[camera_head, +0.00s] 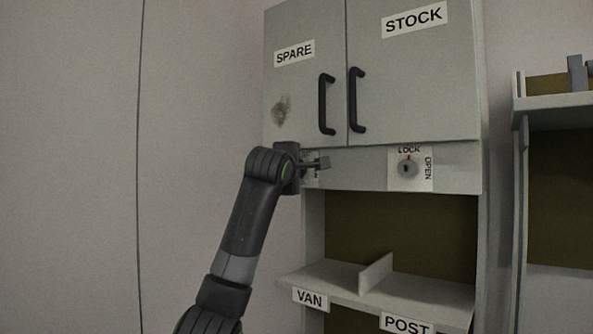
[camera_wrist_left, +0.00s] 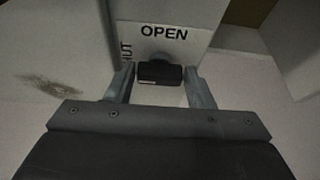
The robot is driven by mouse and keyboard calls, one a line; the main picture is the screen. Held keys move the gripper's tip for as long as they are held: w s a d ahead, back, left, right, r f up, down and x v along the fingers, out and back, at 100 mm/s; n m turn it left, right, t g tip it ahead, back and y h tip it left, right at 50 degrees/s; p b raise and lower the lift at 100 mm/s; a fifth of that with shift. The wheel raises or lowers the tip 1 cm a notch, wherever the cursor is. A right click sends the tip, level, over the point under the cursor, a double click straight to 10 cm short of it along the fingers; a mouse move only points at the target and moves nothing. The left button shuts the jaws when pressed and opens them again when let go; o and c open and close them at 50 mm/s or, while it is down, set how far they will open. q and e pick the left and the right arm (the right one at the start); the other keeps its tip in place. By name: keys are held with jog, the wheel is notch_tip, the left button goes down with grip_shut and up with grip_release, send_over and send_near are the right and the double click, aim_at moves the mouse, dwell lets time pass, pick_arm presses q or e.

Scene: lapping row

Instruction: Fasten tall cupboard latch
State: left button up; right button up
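The tall grey cupboard has two closed-looking doors, marked SPARE (camera_head: 285,95) and STOCK (camera_head: 425,80). My left gripper (camera_head: 318,164) is at the strip under the SPARE door and covers most of a white label there. In the left wrist view that label (camera_wrist_left: 178,48) reads OPEN, with a partly hidden word ending in UT at its left. A dark latch knob (camera_wrist_left: 160,73) sits below OPEN, between the two fingertips of my left gripper (camera_wrist_left: 160,80). The fingers lie close on both sides of it; whether they press on it is unclear. My right gripper is out of view.
A round lock (camera_head: 408,168) marked LOCK and OPEN is on the same strip to the right. Two black door handles (camera_head: 326,104) (camera_head: 356,100) hang above. Open shelves (camera_head: 330,276) marked VAN and POST are below. Another shelf unit (camera_head: 560,108) stands at right.

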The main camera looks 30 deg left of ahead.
pick_arm(q)
jog(key=o, duration=0.3)
jog(key=b+v, duration=0.6)
jog(key=v, duration=1.1)
jog(key=shift+s+r, duration=0.1)
jog(key=shift+s, duration=0.1)
